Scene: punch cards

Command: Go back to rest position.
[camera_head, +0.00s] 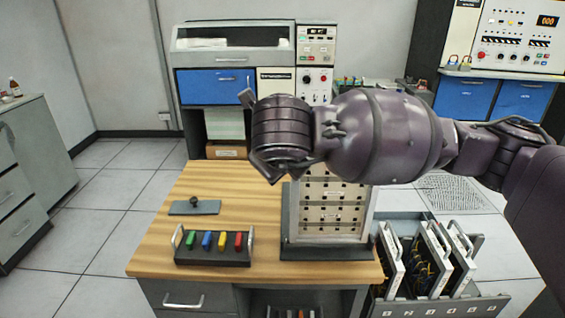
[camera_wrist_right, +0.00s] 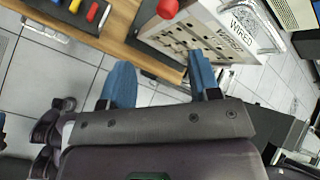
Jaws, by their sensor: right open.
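My right arm (camera_head: 385,135) reaches in from the right across the head view, above the wooden desk (camera_head: 160,240). My right gripper (camera_wrist_right: 160,82) shows in the right wrist view with its two blue fingertips apart and nothing between them. In the head view the wrist hides most of the gripper and the upper part of a standing punched panel (camera_head: 325,213). The panel and the desk edge lie beyond the fingertips in the right wrist view. My left gripper is in neither view.
A dark rack (camera_head: 212,262) with green, blue, yellow and red handles stands on the desk. A grey plate with a knob (camera_head: 195,207) lies behind it. An open drawer (camera_head: 450,305) with several upright card units juts out at the right. Tiled floor is clear at the left.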

